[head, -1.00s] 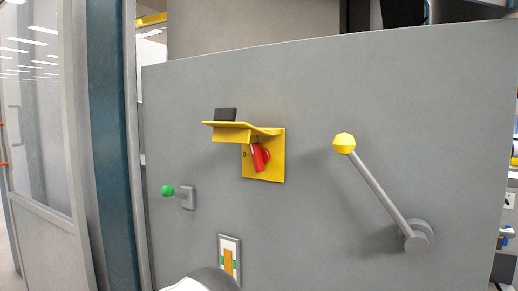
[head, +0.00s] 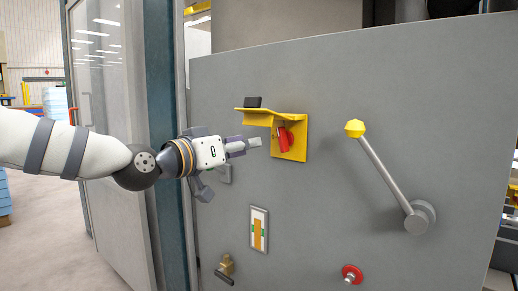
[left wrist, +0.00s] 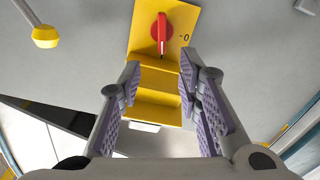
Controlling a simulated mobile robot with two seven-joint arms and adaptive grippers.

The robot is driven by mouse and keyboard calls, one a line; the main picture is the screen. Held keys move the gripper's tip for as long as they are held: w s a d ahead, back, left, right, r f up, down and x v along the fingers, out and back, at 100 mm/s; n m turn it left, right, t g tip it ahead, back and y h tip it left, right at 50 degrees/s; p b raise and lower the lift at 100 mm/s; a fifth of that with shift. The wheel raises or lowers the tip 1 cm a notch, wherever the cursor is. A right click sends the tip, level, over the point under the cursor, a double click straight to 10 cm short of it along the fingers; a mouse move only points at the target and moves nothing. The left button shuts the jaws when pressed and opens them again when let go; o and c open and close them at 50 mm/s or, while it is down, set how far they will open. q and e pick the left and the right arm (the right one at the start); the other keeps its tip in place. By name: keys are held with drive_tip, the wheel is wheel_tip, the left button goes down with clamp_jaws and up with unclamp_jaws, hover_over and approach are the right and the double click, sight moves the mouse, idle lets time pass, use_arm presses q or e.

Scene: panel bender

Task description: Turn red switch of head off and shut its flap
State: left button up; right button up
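The red switch (head: 284,139) sits on a yellow plate (head: 293,153) on the grey panel. Its handle is near vertical in the head view, not in line with the 0 mark at its side. The yellow flap (head: 270,112) is open and juts out above the switch, with a black block (head: 253,101) on it. My left gripper (head: 232,168) is open and empty, just left of the plate. In the left wrist view, the picture is inverted: the red switch (left wrist: 162,35) and yellow flap (left wrist: 158,85) show between and beyond the spread fingers (left wrist: 160,66). My right gripper is not in view.
A lever with a yellow knob (head: 355,128) stands out to the right. A red button (head: 352,274) and a brass fitting (head: 227,265) are lower down. A framed label (head: 259,230) is below the switch. A glass door (head: 115,180) is at left.

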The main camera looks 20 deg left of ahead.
sight(279, 139)
use_arm(q)
drive_tip(key=x, duration=0.3)
drive_tip(key=b+x, duration=0.1)
drive_tip(key=x, duration=0.3)
drive_tip(key=f+b+x, duration=0.1)
drive_tip(key=x, duration=0.3)
drive_tip(key=shift+w+a+f, duration=0.1)
drive_tip(key=shift+w+a, duration=0.05)
drive_tip(key=shift+w, duration=0.1)
drive_tip(key=shift+w+d+r+b, duration=0.25)
drive_tip(key=shift+w+r+b, duration=0.1)
drive_tip(key=shift+w, duration=0.15)
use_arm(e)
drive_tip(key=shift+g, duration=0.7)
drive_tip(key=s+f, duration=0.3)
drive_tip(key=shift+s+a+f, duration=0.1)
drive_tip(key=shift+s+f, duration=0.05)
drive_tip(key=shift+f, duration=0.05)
use_arm(q)
drive_tip(key=shift+c, duration=0.6)
clamp_jaws()
